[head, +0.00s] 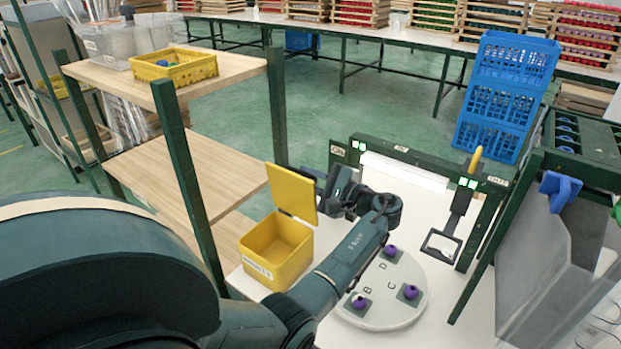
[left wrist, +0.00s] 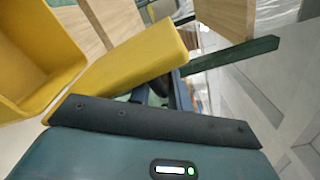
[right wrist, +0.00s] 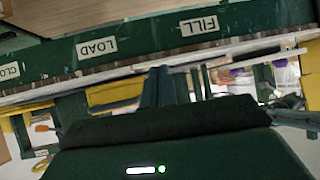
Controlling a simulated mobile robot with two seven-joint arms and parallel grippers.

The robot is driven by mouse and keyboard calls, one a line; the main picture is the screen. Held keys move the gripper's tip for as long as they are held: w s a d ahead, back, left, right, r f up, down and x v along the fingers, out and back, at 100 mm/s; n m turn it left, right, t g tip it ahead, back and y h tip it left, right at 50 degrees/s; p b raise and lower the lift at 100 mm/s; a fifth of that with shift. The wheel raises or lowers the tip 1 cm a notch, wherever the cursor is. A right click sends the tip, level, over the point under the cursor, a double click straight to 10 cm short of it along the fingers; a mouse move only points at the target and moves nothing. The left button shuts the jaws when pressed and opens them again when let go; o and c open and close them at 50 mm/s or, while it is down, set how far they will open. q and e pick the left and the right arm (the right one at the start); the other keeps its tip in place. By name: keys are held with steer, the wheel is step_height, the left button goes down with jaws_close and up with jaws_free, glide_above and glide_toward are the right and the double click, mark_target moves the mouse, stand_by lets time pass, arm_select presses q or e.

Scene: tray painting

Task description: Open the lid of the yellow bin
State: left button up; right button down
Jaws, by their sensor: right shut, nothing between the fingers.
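The yellow bin (head: 275,262) sits on the white table with its top open. Its lid (head: 292,192) stands up steeply at the back edge of the bin. My left gripper (head: 327,192) is right beside the lid, on its right side; I cannot tell whether they touch. In the left wrist view the lid (left wrist: 130,72) slants across in front of the gripper, with the open bin (left wrist: 35,62) at left. The lid partly hides the left fingers (left wrist: 163,90). My right gripper (right wrist: 167,88) is shut and empty, seen only in the right wrist view.
A round disc (head: 385,318) with purple pieces lies right of the bin, under my left arm. A wooden shelf (head: 185,165) with green posts stands left of the bin. A green frame (head: 420,160) stands behind. A green beam (right wrist: 150,40) with labels spans the right wrist view.

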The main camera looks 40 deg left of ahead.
arm_select(q)
steer(key=shift+o, duration=1.4)
steer(key=shift+r, duration=0.55)
steer(key=shift+f, duration=0.1)
arm_select(e)
steer(key=shift+s, duration=0.1)
arm_select(q)
steer(key=shift+f, duration=0.1)
steer(key=shift+d+f, duration=0.1)
steer(key=shift+d, duration=0.4)
steer(key=w+d+b, duration=0.1)
steer(key=d+b, duration=0.2)
steer(key=d, duration=0.9)
arm_select(e)
steer(key=shift+a+f+n+y, duration=0.25)
steer(key=shift+a+n+y, duration=0.05)
steer(key=shift+a, duration=0.2)
arm_select(q)
steer(key=shift+w+d, duration=0.1)
